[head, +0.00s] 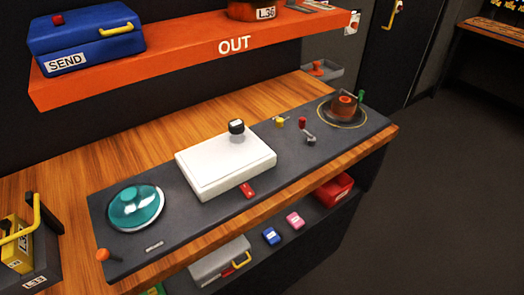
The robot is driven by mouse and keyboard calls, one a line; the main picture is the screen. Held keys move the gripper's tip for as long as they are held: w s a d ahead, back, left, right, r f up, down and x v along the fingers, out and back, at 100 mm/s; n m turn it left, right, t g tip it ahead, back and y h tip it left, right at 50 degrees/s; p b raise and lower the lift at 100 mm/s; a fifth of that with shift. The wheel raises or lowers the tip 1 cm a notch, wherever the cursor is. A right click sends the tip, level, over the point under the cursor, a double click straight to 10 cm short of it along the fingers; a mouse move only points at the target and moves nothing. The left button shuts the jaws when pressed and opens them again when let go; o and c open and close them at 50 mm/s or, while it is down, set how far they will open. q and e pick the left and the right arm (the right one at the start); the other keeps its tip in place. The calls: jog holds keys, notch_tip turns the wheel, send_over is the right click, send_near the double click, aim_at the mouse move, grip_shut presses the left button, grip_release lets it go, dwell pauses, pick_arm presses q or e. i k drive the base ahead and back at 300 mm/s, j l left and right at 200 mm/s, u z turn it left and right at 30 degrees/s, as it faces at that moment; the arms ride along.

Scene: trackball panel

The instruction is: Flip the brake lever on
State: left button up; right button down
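A dark control panel (265,205) lies on the wooden counter. Several small controls stand on it: a lever with a red knob (302,121), a grey lever (310,140), a small yellow control (280,121) and a red switch (248,190). An orange knob (102,255) sits at the panel's near left corner. No readable label shows which of these is the brake lever, and its on or off state cannot be told. Neither of my grippers is in view.
A teal dome (134,207), a white box (226,165) with a black knob and an orange-brown round device (344,104) stand on the panel. An orange "OUT" shelf (190,52) overhangs behind. Yellow-handled item (16,240) at left. Open floor (440,180) at right.

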aim_at(103, 254)
jog(key=u, duration=1.5)
